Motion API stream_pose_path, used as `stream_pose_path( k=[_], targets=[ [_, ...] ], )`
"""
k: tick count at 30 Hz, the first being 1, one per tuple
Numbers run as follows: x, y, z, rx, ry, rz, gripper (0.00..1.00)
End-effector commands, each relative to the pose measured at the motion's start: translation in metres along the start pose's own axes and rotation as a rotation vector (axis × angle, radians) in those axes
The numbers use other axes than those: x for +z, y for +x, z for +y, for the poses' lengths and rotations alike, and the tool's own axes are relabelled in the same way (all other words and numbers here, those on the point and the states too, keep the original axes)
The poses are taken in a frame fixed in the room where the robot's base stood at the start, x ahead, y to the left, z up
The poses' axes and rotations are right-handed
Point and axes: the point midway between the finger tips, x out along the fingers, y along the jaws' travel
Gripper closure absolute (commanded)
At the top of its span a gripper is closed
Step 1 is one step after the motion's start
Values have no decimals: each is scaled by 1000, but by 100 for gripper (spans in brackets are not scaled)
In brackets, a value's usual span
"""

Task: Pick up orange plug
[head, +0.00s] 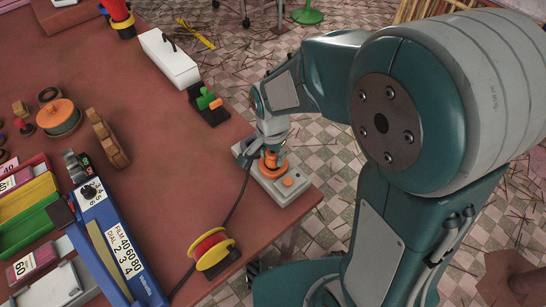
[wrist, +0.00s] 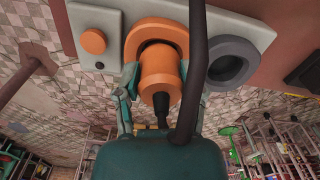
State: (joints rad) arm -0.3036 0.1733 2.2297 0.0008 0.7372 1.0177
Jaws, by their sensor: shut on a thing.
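The orange plug (wrist: 160,75) is a short cylinder with a black cable end. In the wrist view it sits at or in an orange ring socket (wrist: 133,35) on a grey box; I cannot tell how deep. My gripper (wrist: 160,82) is shut on the plug, one finger on each side. In the head view my gripper (head: 270,150) is over the grey box (head: 287,190) near the table's right edge, and the plug (head: 270,160) is partly hidden by it.
The grey box also has an orange button (wrist: 94,41) and a grey ring socket (wrist: 233,64). A black cable (head: 238,205) runs along the table (head: 165,150). A red and yellow spool (head: 211,250), a blue labelled device (head: 115,245) and a white box (head: 168,60) stand around. The table's middle is clear.

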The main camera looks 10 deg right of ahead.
Motion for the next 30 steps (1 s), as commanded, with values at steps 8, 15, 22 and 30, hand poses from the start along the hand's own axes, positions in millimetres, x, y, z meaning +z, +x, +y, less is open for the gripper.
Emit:
stream_pose_path(
  k=[8, 15, 22, 30],
  targets=[
    [0, -2, 0, 1, -1, 0, 96],
    [0, -29, -1, -3, 0, 3, 96],
    [17, -58, 15, -2, -2, 2, 96],
    [40, -93, 36, -3, -2, 2, 96]
  ],
)
